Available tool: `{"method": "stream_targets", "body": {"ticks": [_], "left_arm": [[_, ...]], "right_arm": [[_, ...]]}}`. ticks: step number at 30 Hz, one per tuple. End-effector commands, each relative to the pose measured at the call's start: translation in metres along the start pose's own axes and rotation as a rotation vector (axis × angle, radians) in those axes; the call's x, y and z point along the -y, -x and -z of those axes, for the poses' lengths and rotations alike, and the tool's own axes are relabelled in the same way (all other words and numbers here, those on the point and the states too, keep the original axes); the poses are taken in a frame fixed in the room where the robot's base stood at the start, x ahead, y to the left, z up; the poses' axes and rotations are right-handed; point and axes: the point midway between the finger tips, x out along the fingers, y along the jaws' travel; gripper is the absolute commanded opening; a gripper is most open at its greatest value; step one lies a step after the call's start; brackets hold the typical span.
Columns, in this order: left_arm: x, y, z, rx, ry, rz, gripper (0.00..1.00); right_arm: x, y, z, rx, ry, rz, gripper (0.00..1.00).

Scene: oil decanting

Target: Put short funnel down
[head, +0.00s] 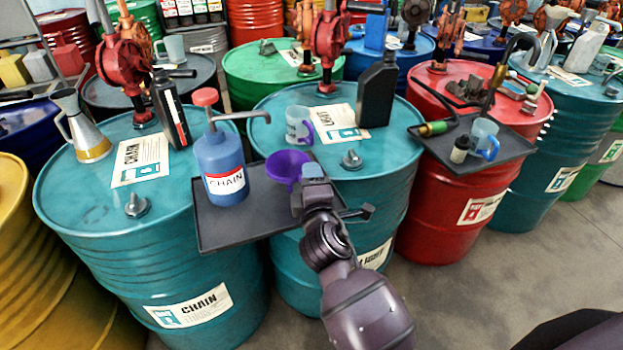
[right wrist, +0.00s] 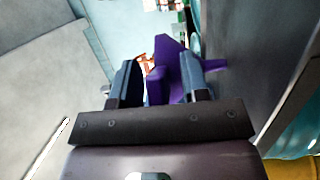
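The short purple funnel (head: 287,167) is at the right part of the black tray between the two front teal drums, beside the blue CHAIN pump bottle. My right gripper (head: 312,172) is at the funnel's right side. In the right wrist view the purple funnel (right wrist: 172,65) shows between and beyond the fingers (right wrist: 163,78), which stand apart with a narrow gap beside the left finger. I see no firm grip. The funnel's lower end is partly hidden, so its contact with the tray is unclear. My left gripper is out of view.
The black tray (head: 225,232) also holds the blue pump bottle (head: 222,165). A grey mug with a purple handle (head: 298,125), a black bottle (head: 377,92) and a small metal cap (head: 351,159) stand behind on the drum. The tray's front middle is clear.

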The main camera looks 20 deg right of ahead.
Motion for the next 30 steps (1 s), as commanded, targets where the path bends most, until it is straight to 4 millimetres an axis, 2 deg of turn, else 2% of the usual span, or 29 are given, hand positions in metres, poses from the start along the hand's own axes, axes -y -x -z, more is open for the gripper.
{"method": "stream_targets", "body": {"ticks": [9,11,24,30], "left_arm": [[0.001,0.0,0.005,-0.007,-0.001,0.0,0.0],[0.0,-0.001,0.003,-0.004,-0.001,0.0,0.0],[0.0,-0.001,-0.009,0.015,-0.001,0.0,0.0],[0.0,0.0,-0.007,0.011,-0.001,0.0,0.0]], "right_arm": [[-0.005,0.0,0.0,0.0,0.0,-0.002,0.41],[-0.003,0.005,0.0,0.0,0.0,0.001,0.41],[-0.001,0.075,0.0,0.0,0.0,0.003,0.41],[-0.001,0.102,-0.001,0.001,0.0,0.003,0.41]]}}
